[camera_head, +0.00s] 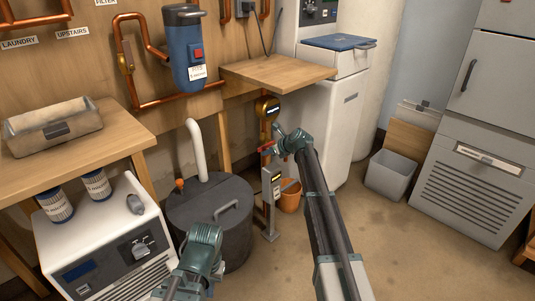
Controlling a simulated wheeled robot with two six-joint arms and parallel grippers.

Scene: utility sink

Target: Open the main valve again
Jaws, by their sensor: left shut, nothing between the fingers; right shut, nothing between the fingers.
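A red lever handle (265,148) sits on the vertical copper pipe below a round gauge (267,107), beneath the wooden shelf. It lies roughly crosswise to the pipe, and is small in view. My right gripper (280,138) is shut, close to the right end of the red handle. I cannot tell whether it touches. The valve body behind is partly hidden. My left gripper (207,236) is shut and empty, low in the picture in front of the dark round tank (213,198). No label reading "main" is legible near the red handle.
A blue filter housing (187,55) hangs above left. A white appliance (330,125) stands behind right.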

